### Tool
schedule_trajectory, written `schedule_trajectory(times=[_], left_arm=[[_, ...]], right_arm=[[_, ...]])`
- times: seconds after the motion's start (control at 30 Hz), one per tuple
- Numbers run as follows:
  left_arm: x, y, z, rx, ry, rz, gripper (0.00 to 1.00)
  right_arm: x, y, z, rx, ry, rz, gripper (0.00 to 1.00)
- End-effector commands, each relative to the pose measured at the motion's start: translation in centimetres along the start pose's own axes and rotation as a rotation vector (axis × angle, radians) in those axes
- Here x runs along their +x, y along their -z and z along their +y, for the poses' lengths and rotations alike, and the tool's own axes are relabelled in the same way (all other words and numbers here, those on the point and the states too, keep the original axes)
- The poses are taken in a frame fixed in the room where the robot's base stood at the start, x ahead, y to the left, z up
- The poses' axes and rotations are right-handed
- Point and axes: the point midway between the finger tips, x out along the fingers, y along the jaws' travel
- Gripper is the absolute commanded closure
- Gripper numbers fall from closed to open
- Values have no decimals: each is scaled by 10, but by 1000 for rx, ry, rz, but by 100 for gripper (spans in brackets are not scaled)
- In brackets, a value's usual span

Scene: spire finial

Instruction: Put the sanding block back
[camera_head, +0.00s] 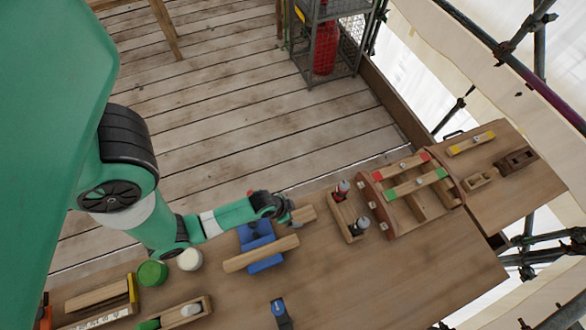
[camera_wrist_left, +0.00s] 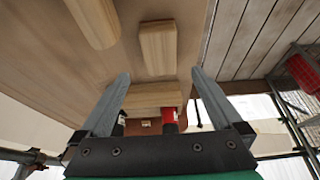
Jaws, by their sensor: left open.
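A light wooden block (camera_head: 304,214), which looks like the sanding block, lies on the workbench (camera_head: 410,272) just right of the blue stand. It also shows in the left wrist view as a plain pale block (camera_wrist_left: 158,48) ahead of the fingertips. My left gripper (camera_head: 288,210) is low over the bench beside this block. In the left wrist view its two fingers (camera_wrist_left: 160,76) are spread wide, with nothing held between them. The block looks apart from the fingers, though the exact gap is hard to tell. My right gripper is out of view.
A blue stand (camera_head: 265,264) carries a wooden bar (camera_head: 250,257). A wooden tray (camera_head: 340,222) with small bottles stands right of the block. Beyond it is a wooden tool carrier (camera_head: 388,222) with red-ended and green-ended bars. Green (camera_head: 152,273) and white (camera_head: 190,260) jars stand left.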

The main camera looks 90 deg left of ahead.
Motion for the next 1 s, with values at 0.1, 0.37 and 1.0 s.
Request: schedule_trajectory(times=[0.1,0.37,1.0], left_arm=[[-12,1,0,0,0,1,0],[-11,0,0,0,0,0,0],[-211,381,68,124,-75,868,0]], right_arm=[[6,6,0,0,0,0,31],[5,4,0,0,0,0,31],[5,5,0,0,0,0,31]])
